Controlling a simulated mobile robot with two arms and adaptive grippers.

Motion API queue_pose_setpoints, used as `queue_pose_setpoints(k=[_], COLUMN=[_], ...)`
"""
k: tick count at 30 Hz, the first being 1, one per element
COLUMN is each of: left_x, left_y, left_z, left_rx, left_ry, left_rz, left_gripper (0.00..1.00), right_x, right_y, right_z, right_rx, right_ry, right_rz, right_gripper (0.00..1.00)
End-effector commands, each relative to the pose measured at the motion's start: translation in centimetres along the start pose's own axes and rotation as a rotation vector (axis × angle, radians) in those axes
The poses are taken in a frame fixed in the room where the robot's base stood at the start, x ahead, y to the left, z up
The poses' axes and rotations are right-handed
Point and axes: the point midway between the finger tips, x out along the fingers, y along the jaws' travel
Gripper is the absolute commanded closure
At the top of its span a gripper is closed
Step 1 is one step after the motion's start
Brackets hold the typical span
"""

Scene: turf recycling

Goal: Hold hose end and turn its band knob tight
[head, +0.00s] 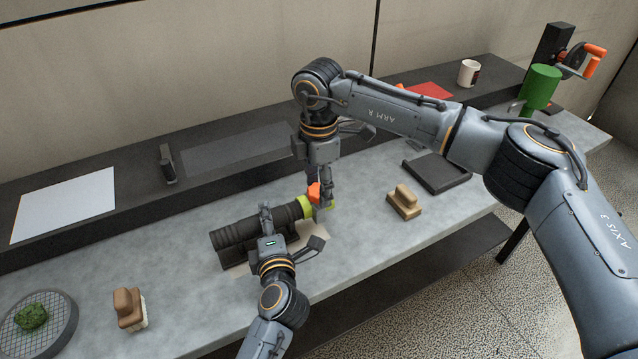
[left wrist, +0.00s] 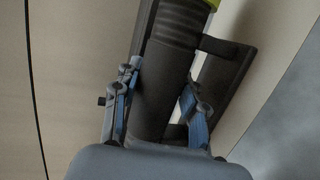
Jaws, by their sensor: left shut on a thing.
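A black ribbed hose (head: 234,237) lies on a dark cradle on the grey bench, its right end wearing a yellow-green band (head: 305,207) with an orange knob (head: 314,192). My left gripper (head: 272,226) is shut around the hose, left of the band. In the left wrist view the hose (left wrist: 165,85) runs between its two fingers, and a bit of the green band (left wrist: 213,3) shows at the top. My right gripper (head: 321,188) points down at the orange knob, its fingers beside or on it. Whether they grip the knob is unclear.
A wooden-handled brush (head: 129,308) and a round tray (head: 40,323) with green turf stand left. Another wooden block (head: 404,202) and a dark tray (head: 437,173) lie right. A white sheet (head: 65,205) and a mug (head: 468,72) are on the rear shelf.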

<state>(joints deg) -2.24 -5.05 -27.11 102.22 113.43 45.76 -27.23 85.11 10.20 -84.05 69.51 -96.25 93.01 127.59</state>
Motion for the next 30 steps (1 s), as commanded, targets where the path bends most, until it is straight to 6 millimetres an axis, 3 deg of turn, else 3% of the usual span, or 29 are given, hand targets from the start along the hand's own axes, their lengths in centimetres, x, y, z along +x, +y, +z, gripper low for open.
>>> queue_pose_setpoints(k=[1,10,14,24,30], left_x=[-0.1,-0.1,-0.1,0.0,0.0], left_y=[-0.8,-0.8,-0.8,-0.8,-0.8], left_z=[-0.1,-0.1,-0.1,-0.1,-0.1], left_rx=[0.004,0.003,0.003,0.003,0.003], left_ry=[0.002,0.003,0.003,0.003,0.003], left_rz=[-0.015,-0.015,-0.015,-0.015,-0.015], left_gripper=[1.0,1.0,1.0,1.0,1.0], right_x=[0.1,-0.1,-1.1,-8.0,-11.0], right_y=[0.0,0.0,0.1,0.0,-0.1], right_z=[0.0,0.0,0.0,0.0,0.0], right_rx=[-0.001,0.0,0.0,0.0,0.0], right_ry=[0.0,-0.001,-0.001,-0.002,-0.001], right_rz=[0.0,0.001,0.003,0.005,0.003], right_gripper=[0.33,0.33,0.33,0.33,0.33])
